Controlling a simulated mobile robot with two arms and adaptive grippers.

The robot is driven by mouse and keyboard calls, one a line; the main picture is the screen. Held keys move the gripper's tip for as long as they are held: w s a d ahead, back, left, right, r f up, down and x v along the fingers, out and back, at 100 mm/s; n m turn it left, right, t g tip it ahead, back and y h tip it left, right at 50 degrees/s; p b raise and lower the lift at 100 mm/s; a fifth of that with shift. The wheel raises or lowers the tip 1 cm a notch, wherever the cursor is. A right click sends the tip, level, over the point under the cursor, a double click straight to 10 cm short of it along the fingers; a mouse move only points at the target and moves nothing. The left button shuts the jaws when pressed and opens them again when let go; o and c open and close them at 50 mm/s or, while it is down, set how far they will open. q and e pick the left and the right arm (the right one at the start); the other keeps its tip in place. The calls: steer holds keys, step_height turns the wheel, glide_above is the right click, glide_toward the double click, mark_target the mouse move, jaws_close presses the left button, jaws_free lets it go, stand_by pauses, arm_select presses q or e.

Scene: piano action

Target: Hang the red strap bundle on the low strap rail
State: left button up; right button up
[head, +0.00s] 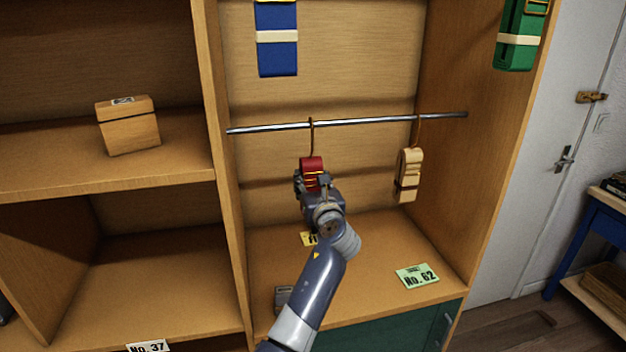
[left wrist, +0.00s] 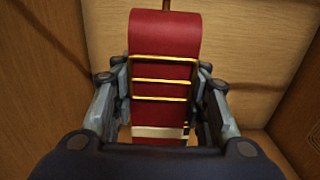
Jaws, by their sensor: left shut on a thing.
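The red strap bundle (head: 311,165) is in front of the low strap rail (head: 360,122) in the head view, with a hook rising from its top to the rail. The hook's top appears to be at the rail; I cannot tell whether it bears on it. My left gripper (head: 313,183) is shut on the bundle, which hangs upright. In the left wrist view the red bundle (left wrist: 165,60), with gold bars and a cream band, sits between the fingers of my left gripper (left wrist: 160,110). My arm hides the bundle's lower part in the head view. My right gripper is not in view.
A cream strap bundle (head: 408,175) hangs from the rail to the right. A blue bundle (head: 277,45) and a green bundle (head: 520,40) hang higher up. A wooden box (head: 129,126) stands on the left shelf. A No. 62 card (head: 417,277) lies on the compartment floor.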

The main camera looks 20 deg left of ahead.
arm_select(q)
steer(key=shift+a, duration=0.15)
steer(key=o, duration=1.1)
steer(key=shift+r, duration=0.1)
steer(key=shift+o, duration=1.4)
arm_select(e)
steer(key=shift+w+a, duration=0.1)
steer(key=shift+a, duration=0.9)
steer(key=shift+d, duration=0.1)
